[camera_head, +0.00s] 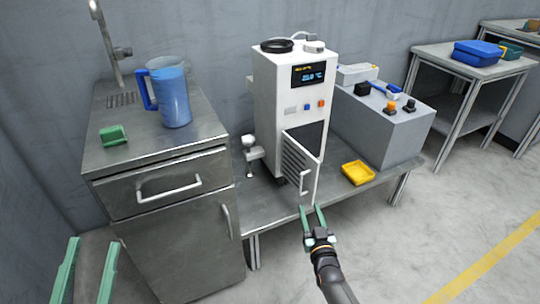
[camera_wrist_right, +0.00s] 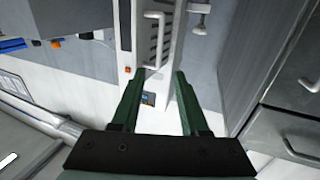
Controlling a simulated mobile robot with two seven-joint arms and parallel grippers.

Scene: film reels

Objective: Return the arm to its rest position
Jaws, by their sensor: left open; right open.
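My right gripper (camera_head: 313,211) is open and empty in front of the white machine (camera_head: 275,115). It also shows open in the right wrist view (camera_wrist_right: 160,75), with the machine's handle (camera_wrist_right: 155,35) just beyond the gap between the fingertips. The fingers look apart from the handle, though the exact distance is hard to tell. The vented door (camera_head: 299,165) on the machine's lower front stands partly open, with a dark opening above and behind it. My left gripper (camera_head: 88,270) is open and empty at the lower left, in front of the metal cabinet. Its arm is out of frame.
The metal cabinet (camera_head: 165,235) carries a blue jug (camera_head: 170,98) and a green object (camera_head: 113,135). A yellow tray (camera_head: 357,173) and a grey control box (camera_head: 390,135) share the machine's low bench (camera_head: 270,205). The floor (camera_head: 420,235) at the right is clear.

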